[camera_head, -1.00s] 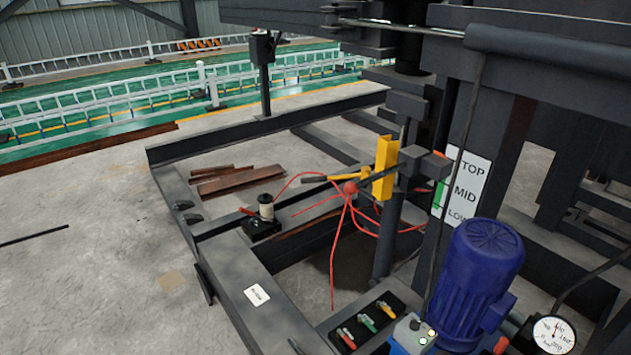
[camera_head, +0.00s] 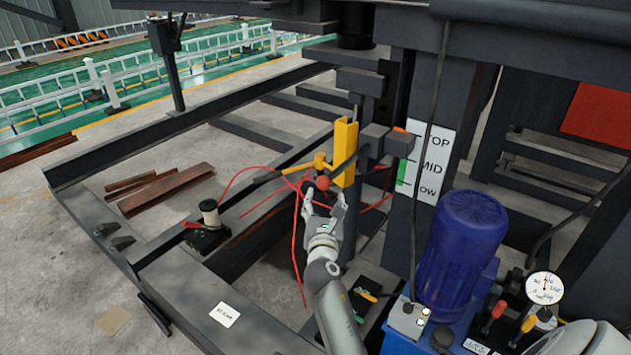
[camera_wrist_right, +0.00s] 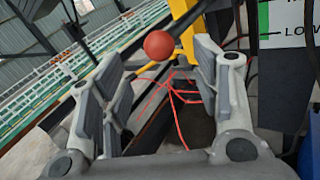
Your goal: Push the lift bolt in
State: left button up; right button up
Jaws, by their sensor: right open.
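The lift bolt appears to be the dark rod with a red ball knob (camera_head: 323,183) beside the yellow upright bracket (camera_head: 345,150). In the right wrist view the red ball (camera_wrist_right: 159,45) shows beyond the fingers, a little left of the middle of the gap. My right gripper (camera_head: 324,200) is open just below and in front of the ball, and its fingers (camera_wrist_right: 160,85) hold nothing. Whether a finger touches the ball is unclear. A yellow-handled lever (camera_head: 318,162) sits close to the ball. My left gripper is not in view.
Red cords (camera_head: 297,240) hang below the ball. A blue motor (camera_head: 462,240) and a TOP/MID/LOW sign (camera_head: 430,160) stand at right. A gauge (camera_head: 545,287) is lower right. A dark steel frame (camera_head: 110,235) surrounds the open floor gap.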

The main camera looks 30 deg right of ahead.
aim_at(333, 174)
jog(key=x, duration=0.9)
jog(key=shift+w+b, duration=0.2)
jog(key=shift+b, duration=0.2)
grip_shut()
jog(key=d, duration=0.1)
jog(key=w+d, duration=0.1)
jog(key=d, duration=0.2)
jog(key=shift+w+d+r, duration=0.1)
jog(key=shift+w, duration=0.3)
jog(key=shift+r, duration=0.2)
jog(key=shift+c, duration=0.7)
grip_release()
jog(key=shift+o, duration=0.7)
jog(key=shift+w+f, duration=0.15)
jog(key=shift+w, duration=0.05)
